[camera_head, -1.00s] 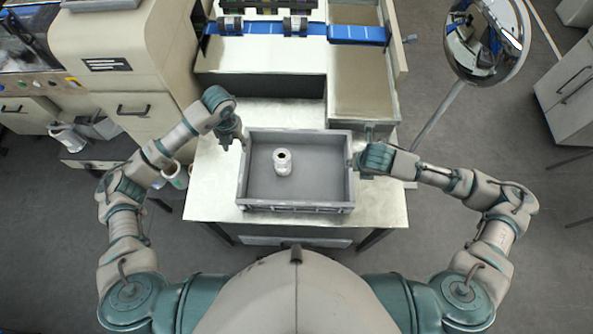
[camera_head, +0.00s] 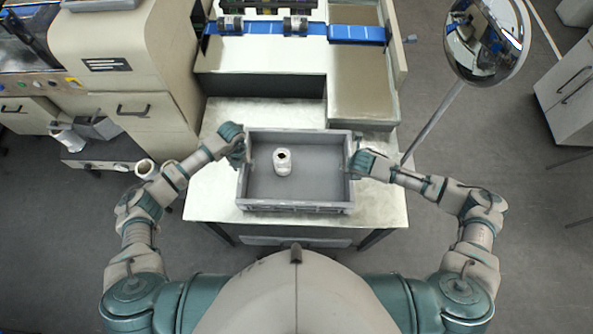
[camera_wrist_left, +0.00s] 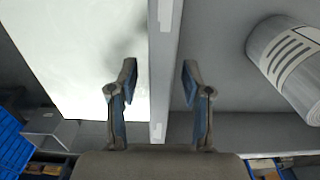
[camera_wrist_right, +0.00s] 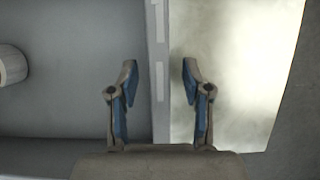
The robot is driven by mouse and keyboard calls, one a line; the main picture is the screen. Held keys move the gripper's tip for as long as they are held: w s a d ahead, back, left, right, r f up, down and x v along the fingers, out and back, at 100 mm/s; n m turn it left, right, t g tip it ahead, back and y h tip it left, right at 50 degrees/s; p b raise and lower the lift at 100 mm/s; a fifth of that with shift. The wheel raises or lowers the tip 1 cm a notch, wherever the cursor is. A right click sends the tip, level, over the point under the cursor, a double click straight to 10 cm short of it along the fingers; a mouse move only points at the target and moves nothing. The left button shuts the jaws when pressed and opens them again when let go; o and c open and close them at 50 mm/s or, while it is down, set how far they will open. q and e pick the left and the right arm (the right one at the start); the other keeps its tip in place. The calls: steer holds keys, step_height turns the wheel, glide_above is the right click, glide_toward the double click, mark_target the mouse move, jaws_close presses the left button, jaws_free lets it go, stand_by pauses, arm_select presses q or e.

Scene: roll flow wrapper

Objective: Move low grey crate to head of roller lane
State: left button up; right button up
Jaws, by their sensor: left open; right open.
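The low grey crate (camera_head: 312,205) sits on the pale table in the head view, with a white roll (camera_head: 282,162) standing inside, left of its middle. My left gripper (camera_head: 244,160) is at the crate's left wall. In the left wrist view its open fingers (camera_wrist_left: 158,90) stand on either side of the wall rim (camera_wrist_left: 160,60). My right gripper (camera_head: 352,165) is at the right wall. In the right wrist view its open fingers (camera_wrist_right: 158,90) straddle that wall rim (camera_wrist_right: 158,50). Neither gripper is closed on the crate.
The table (camera_head: 212,200) has bare top around the crate. Behind it stands a machine with blue bands (camera_head: 356,33) and a tan raised surface (camera_head: 360,90). A round mirror on a pole (camera_head: 486,40) stands at the right. A beige cabinet (camera_head: 125,60) is at the left.

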arm_select(q)
steer(key=shift+f, duration=1.25)
arm_select(e)
steer(key=shift+x, duration=1.25)
arm_select(q)
steer(key=shift+c, duration=0.3)
arm_select(e)
steer(key=shift+c, duration=0.3)
arm_select(q)
jaws_close()
arm_select(e)
jaws_close()
steer(key=shift+w, duration=0.1)
